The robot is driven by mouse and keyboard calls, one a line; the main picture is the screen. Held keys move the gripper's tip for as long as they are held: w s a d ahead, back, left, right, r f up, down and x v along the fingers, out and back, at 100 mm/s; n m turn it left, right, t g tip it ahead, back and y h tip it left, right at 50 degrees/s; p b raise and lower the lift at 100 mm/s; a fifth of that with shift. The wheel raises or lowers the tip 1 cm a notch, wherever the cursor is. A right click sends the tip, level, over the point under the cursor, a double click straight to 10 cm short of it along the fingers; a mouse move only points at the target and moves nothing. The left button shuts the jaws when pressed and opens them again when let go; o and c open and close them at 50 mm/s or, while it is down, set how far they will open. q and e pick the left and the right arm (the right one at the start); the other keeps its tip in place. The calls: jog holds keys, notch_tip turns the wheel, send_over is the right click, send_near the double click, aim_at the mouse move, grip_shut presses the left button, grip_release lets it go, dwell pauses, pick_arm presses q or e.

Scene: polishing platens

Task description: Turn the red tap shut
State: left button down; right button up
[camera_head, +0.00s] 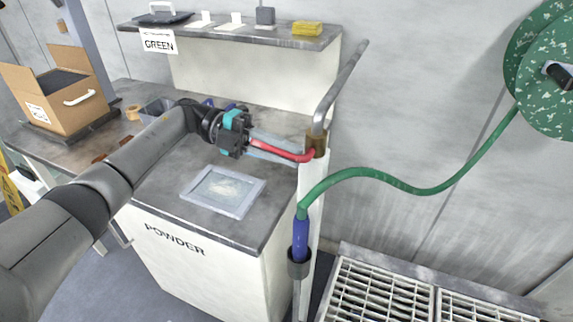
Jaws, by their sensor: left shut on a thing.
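The red tap (282,151) is a lever on a brass valve (317,143) at the foot of a bent grey pipe (339,85). The lever points left from the valve, roughly level. My left gripper (280,148) reaches in from the left and is shut on the red lever, its fingers on either side of it. Part of the lever is hidden between the fingers. My right gripper is not in view.
A framed tray (224,209) lies on the POWDER cabinet below my gripper. A green hose (420,191) runs from the reel (540,95) to a blue nozzle (300,240) in front of the post. A shelf (240,37) stands behind. A cardboard box (75,104) is at left.

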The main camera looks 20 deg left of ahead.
pick_arm(q)
jog(key=shift+f+h+b, duration=0.3)
jog(key=shift+h+b, duration=0.4)
jog(key=shift+b, duration=0.1)
jog(key=c, duration=0.8)
grip_release()
